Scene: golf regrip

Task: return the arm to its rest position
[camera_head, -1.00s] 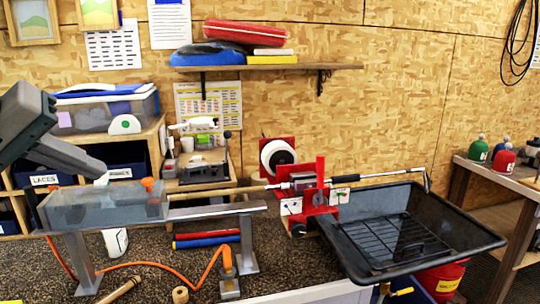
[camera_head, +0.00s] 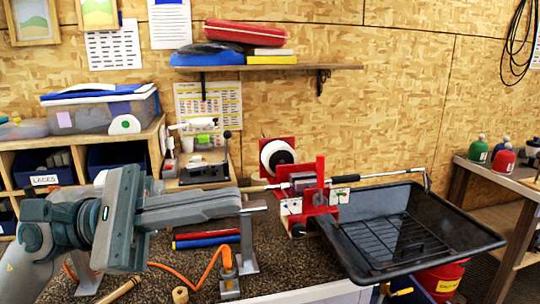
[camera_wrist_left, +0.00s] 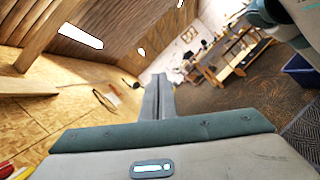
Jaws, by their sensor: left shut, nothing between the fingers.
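My left arm reaches in from the left of the head view, over the front of the bench. Its gripper (camera_head: 238,202) points right, with its two long grey fingers together and nothing between them. The fingertips cover part of the metal rail in the picture; I cannot tell the gap in depth. In the left wrist view the closed fingers (camera_wrist_left: 158,88) point away into the room. The arm hides the clear box seen earlier at the left. My right gripper is not in view.
A golf club (camera_head: 376,176) lies across a red vise (camera_head: 318,200), right of my gripper. A black tray (camera_head: 470,238) stands at the right. An orange hose (camera_head: 205,278) lies on the bench (camera_head: 290,265). A shelf (camera_head: 268,67) hangs on the wall.

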